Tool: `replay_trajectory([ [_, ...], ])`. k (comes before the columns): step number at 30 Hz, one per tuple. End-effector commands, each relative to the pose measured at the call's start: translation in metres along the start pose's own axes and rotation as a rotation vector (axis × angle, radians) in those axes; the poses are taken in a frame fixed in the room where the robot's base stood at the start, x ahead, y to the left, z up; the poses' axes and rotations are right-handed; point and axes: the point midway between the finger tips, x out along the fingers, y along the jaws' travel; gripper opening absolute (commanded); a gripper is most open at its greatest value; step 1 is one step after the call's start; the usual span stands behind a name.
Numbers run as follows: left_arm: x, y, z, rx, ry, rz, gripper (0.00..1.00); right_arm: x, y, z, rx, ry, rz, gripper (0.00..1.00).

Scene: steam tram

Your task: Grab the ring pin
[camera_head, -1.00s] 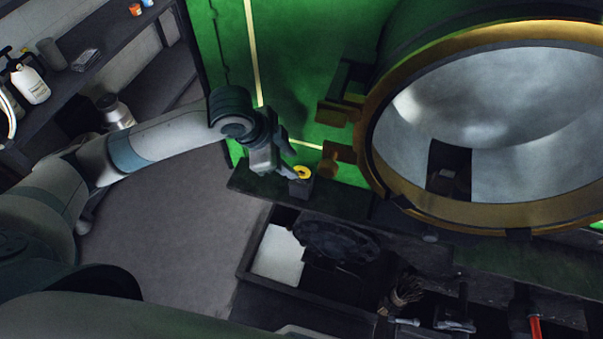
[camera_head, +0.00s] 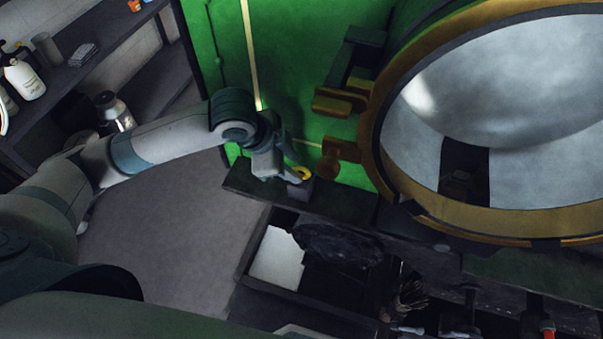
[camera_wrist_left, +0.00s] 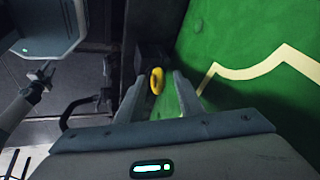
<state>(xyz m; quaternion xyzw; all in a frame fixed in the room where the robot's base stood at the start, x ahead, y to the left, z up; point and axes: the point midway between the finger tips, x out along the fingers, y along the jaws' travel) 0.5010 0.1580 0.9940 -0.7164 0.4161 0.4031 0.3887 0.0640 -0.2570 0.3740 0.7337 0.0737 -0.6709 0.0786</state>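The ring pin, a small yellow ring (camera_head: 302,173), stands on a dark block on the ledge below the green wall. It also shows in the left wrist view (camera_wrist_left: 157,80), seen nearly edge-on. My left gripper (camera_head: 288,175) is at the ring, just to its left in the head view. In the left wrist view its two fingers (camera_wrist_left: 158,100) are apart, with the ring between them near the tips. I cannot see either finger touching it. The lower part of the pin is hidden. My right gripper is in neither view.
A big round brass-rimmed opening (camera_head: 373,150) with brass hinge brackets (camera_head: 338,103) stands close on the right. Below the ledge (camera_head: 345,203) is a dark open tray (camera_head: 248,262). A shelf (camera_head: 58,88) with bottles is at the left, above open floor (camera_head: 165,235).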

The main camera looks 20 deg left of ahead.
Motion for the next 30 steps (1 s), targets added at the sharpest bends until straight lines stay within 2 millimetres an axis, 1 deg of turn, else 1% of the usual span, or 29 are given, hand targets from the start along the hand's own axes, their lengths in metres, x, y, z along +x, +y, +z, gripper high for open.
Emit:
replay_trajectory([
  [1,0.0,0.0,0.0,0.0,0.0,0.0,0.29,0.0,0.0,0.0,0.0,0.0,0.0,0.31],
  [2,0.0,0.0,0.0,0.0,0.0,0.0,0.22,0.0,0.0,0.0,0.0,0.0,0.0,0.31],
  [3,0.0,0.0,0.0,0.0,0.0,0.0,0.12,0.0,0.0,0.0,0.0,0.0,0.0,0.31],
  [4,0.0,0.0,0.0,0.0,0.0,0.0,0.05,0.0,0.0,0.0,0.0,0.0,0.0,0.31],
  [5,0.0,0.0,0.0,0.0,0.0,0.0,0.0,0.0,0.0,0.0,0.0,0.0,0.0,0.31],
  [15,-0.001,0.0,-0.001,0.0,0.001,0.0,0.0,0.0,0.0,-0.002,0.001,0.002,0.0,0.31],
  [20,-0.006,-0.003,-0.003,0.0,0.001,-0.002,0.0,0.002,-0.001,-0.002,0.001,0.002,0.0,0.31],
  [26,-0.027,-0.008,-0.013,0.002,0.004,-0.004,0.0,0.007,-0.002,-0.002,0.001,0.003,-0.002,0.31],
  [30,-0.048,-0.013,-0.021,0.003,0.004,-0.005,0.0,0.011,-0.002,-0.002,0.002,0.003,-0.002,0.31],
])
